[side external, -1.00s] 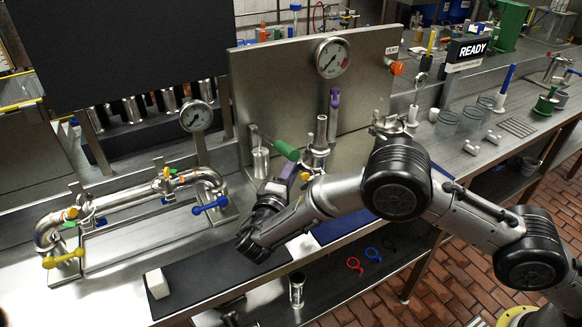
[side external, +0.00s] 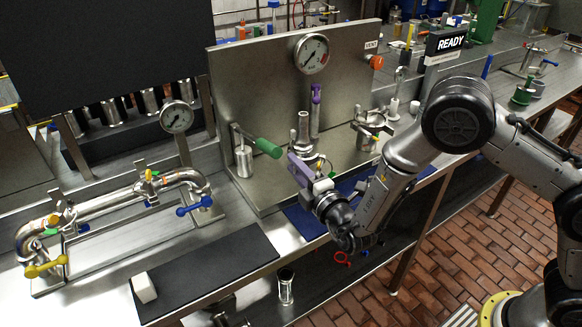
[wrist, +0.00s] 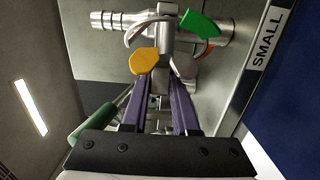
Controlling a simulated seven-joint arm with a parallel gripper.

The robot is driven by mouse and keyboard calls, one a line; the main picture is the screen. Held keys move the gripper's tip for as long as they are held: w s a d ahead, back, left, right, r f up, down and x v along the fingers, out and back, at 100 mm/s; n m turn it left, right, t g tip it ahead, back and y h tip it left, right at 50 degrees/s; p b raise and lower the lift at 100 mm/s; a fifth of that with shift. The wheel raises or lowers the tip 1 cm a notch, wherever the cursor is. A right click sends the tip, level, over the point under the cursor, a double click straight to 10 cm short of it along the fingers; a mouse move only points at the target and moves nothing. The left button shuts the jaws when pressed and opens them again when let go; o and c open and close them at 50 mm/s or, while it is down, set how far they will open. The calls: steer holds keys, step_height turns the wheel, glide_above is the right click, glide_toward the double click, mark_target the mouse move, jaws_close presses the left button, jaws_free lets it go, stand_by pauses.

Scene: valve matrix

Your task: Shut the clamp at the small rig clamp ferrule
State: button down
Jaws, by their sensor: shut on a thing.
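The small rig's metal pipe fitting (side external: 304,133) stands upright in front of the steel panel. In the wrist view the pipe (wrist: 118,20) lies across the top, with the clamp (wrist: 168,42) around its joint. A green tab (wrist: 200,25) and a yellow-orange tab (wrist: 144,61) show at the clamp. My gripper (wrist: 161,78) has purple fingers close together, shut on a narrow metal part of the clamp just below the pipe. The fingers partly hide that part. In the side view my gripper (side external: 308,172) is at the front of the fitting.
A "SMALL" label (wrist: 266,40) is beside the fitting. A green handle (side external: 268,148) sticks out left of it, and a gauge (side external: 311,54) is above. A second pipe rig (side external: 110,208) stands at left. The black mat (side external: 210,272) is mostly clear.

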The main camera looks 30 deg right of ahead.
steer(key=shift+s+d+n+y, duration=0.1)
steer(key=shift+d+n+y, duration=0.1)
steer(key=shift+n+y, duration=0.35)
steer(key=c, duration=0.7)
jaws_free()
steer(key=s, duration=1.3)
steer(key=shift+s+d, duration=0.15)
steer(key=shift+s, duration=0.25)
